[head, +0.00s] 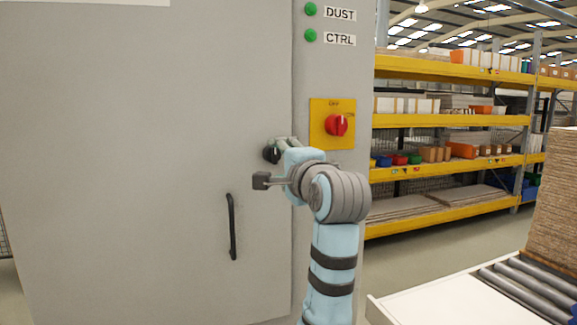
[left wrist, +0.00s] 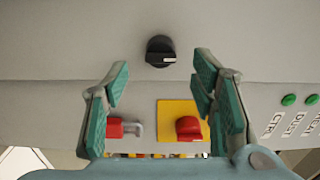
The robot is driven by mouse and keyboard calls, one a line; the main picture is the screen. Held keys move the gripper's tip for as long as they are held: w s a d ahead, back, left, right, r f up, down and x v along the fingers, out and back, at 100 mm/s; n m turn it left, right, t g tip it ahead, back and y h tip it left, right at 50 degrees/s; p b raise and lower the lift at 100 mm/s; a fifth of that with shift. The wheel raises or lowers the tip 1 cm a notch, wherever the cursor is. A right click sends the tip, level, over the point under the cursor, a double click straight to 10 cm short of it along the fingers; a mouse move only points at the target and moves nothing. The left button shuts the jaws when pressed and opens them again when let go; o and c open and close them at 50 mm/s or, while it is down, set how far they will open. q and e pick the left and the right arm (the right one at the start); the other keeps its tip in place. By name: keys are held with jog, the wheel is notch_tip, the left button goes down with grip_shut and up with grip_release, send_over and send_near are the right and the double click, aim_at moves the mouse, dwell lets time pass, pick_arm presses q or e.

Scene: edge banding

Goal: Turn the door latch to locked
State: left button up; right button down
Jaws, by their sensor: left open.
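The door latch is a black round knob (left wrist: 158,47) with a white mark on the grey cabinet door (head: 150,160). In the left wrist view the mark points roughly right, towards the side where the panel labels are. In the head view the knob (head: 271,154) shows at the door's right edge, partly covered by my left gripper (head: 284,144). My left gripper also shows in the left wrist view (left wrist: 162,72), its green-padded fingers spread wide with nothing between them. The knob appears beyond the fingertips; contact is not visible. My right gripper is out of view.
A red rotary switch (head: 336,125) on a yellow plate (head: 318,106) sits right of the latch. A red padlock (left wrist: 115,128) shows in the left wrist view. A black door handle (head: 232,226) is lower left. Shelving (head: 450,120) and a roller table (head: 440,305) stand right.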

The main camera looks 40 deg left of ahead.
pick_arm(q)
jog(key=v, duration=0.5)
jog(key=shift+s+d, duration=0.2)
jog(key=shift+d, duration=0.15)
